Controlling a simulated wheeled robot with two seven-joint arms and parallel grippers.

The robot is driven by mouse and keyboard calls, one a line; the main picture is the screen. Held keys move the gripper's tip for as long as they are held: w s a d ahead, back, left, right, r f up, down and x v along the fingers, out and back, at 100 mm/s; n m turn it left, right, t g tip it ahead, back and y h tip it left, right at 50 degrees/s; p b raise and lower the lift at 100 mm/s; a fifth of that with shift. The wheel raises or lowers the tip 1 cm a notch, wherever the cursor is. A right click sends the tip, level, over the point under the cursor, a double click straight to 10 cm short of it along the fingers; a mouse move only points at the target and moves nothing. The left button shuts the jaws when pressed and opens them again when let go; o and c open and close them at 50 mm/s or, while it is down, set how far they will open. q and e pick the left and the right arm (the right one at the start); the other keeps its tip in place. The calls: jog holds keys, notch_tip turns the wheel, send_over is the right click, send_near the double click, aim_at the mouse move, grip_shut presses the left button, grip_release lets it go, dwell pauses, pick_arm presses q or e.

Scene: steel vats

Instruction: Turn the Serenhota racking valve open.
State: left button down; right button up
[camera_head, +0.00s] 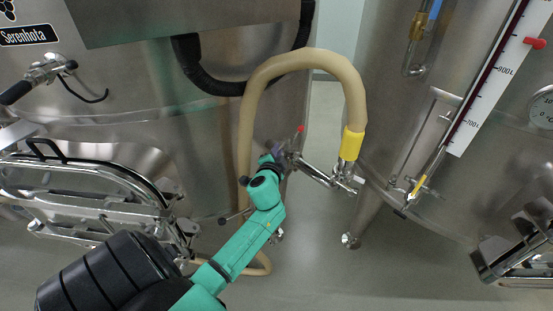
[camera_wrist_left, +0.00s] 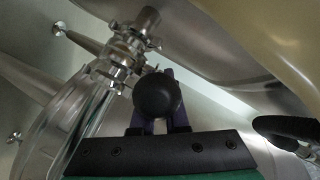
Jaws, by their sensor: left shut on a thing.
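The Serenhota sign (camera_head: 27,35) is on the left steel vat (camera_head: 190,130). My left gripper (camera_head: 277,151) is at the steel fittings (camera_head: 315,172) between the two vats, low on the left vat's right side. In the left wrist view, its purple fingers are shut around a black ball knob (camera_wrist_left: 157,93), which I take to be the end of the racking valve's handle. The knob fills the space between the fingers and hides part of them. The handle's stem and the valve body are mostly hidden, so I cannot tell the valve's position. My right gripper is not in view.
A beige hose (camera_head: 300,60) arches over the fittings and ends at a yellow collar (camera_head: 352,145). A second vat (camera_head: 400,130) with a level scale (camera_head: 488,80) stands at right. A lever with a black ball (camera_head: 222,221) is left of my arm. Floor (camera_head: 330,265) is clear below.

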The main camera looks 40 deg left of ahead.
pick_arm(q)
jog(key=d+n+g+y+b, duration=0.1)
jog(key=n+b, duration=0.1)
jog(key=b, duration=0.1)
jog(key=w+d+n+g+y+b, duration=0.1)
jog(key=g+y+b, duration=0.1)
jog(key=b, duration=0.1)
jog(key=d+n+g+y+b, duration=0.1)
jog(key=n+g+y+b, duration=0.1)
jog(key=b, duration=0.1)
jog(key=shift+w+f+n, duration=0.15)
jog(key=shift+f+n, duration=0.1)
jog(key=shift+n, duration=0.05)
jog(key=c, duration=0.9)
grip_release()
jog(key=shift+r, duration=0.15)
jog(key=shift+y, duration=0.3)
